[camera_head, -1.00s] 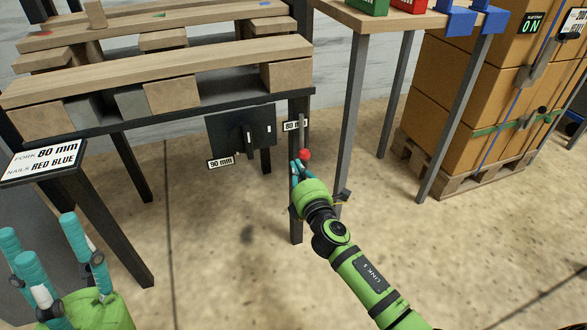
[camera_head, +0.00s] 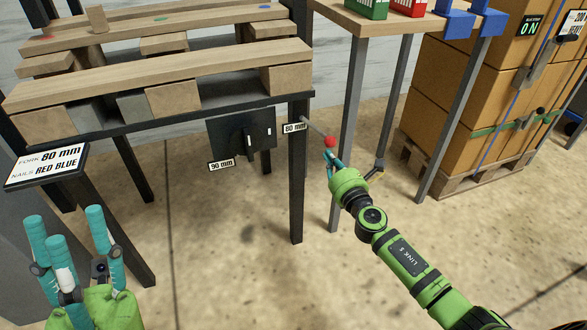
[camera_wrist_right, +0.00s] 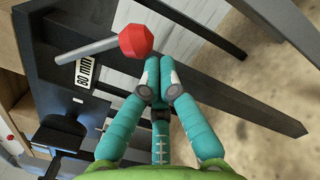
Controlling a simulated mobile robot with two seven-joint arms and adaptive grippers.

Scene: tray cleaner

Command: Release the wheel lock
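A thin grey lever with a red knob (camera_head: 329,142) juts right from the dark frame leg (camera_head: 298,190), near the "80 mm" label. In the right wrist view the red knob (camera_wrist_right: 136,41) is just beyond my fingertips, slightly left, with its grey rod (camera_wrist_right: 85,52) running left. My right gripper (camera_head: 331,157) is just below the knob. Its teal fingertips (camera_wrist_right: 162,72) are drawn together with nothing between them; I cannot tell whether they touch the knob. My left gripper (camera_head: 66,228) has its fingers spread, empty, at the lower left. No wheel is identifiable.
A dark panel with a black handle (camera_head: 248,142) hangs under the pallet rack, beside a "90 mm" label (camera_head: 221,165). A wooden table's grey leg (camera_head: 347,120) stands close to my right gripper. Boxes on a pallet (camera_head: 450,155) stand right. The floor in front is clear.

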